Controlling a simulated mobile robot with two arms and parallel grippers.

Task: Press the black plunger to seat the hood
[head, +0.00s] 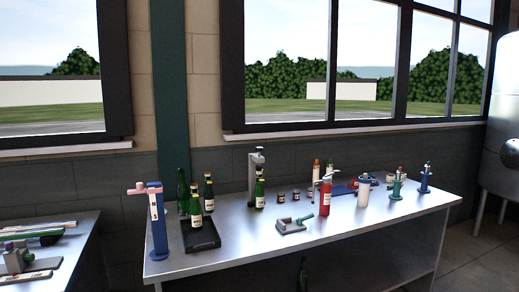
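A grey upright stand (252,178) is near the back middle of the metal table. A green bottle (260,193) with a pale label stands upright at its front. A small dark part (260,171) is between the stand's head and the bottle top; I cannot tell whether it is the black plunger or a hood on the bottle. It is too small to show whether they touch. Neither of my grippers is in view.
A grey lever device (291,226), a red cylinder (325,195) and a white cylinder (363,192) stand rightward.

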